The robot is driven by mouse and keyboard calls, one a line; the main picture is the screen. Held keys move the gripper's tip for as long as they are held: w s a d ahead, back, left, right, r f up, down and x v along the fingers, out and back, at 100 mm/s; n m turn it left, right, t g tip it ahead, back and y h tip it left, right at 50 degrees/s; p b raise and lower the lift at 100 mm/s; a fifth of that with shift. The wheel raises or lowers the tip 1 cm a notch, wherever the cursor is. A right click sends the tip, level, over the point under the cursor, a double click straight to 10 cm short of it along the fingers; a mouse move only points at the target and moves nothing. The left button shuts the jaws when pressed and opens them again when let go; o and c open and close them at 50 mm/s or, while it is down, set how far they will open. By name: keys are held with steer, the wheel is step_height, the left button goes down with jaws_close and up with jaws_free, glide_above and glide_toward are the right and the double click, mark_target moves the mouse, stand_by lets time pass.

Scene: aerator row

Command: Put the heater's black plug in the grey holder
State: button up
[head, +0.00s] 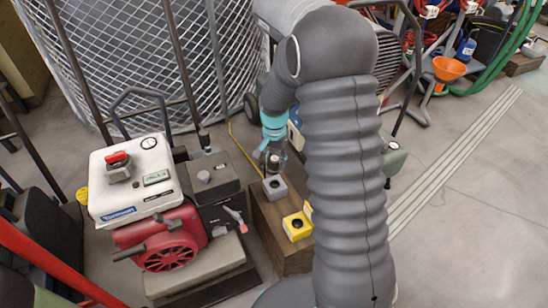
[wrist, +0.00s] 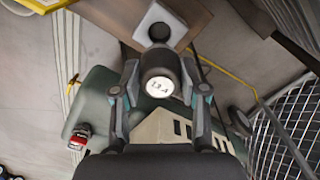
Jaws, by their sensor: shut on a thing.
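My gripper (head: 272,158) is shut on the black plug, a short dark cylinder with a pale, marked end face; the plug (wrist: 158,84) sits between both fingers (wrist: 160,97) in the wrist view. The grey holder (head: 275,188) is a small block on top of a wooden box. In the head view the plug is close above the holder. In the wrist view the holder (wrist: 172,20) shows beyond the plug, with its dark round hole (wrist: 159,31) in view and empty. The plug's far end is hidden, so I cannot tell whether it touches the holder.
A yellow holder (head: 296,226) stands on the wooden box (head: 270,222), nearer than the grey one. A red and white engine unit (head: 150,200) stands to the left. A wire mesh cage (head: 150,60) stands behind. Open floor (head: 470,220) lies to the right.

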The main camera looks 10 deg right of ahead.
steer(key=shift+f+b, duration=1.15)
steer(key=shift+f, duration=0.85)
steer(key=shift+s+f+b, duration=0.1)
steer(key=shift+f+b, duration=1.4)
steer(key=shift+f, duration=0.75)
steer(key=o, duration=1.2)
steer(key=shift+o, duration=0.2)
step_height(320, 180, up, 12)
steer(key=shift+r, duration=0.1)
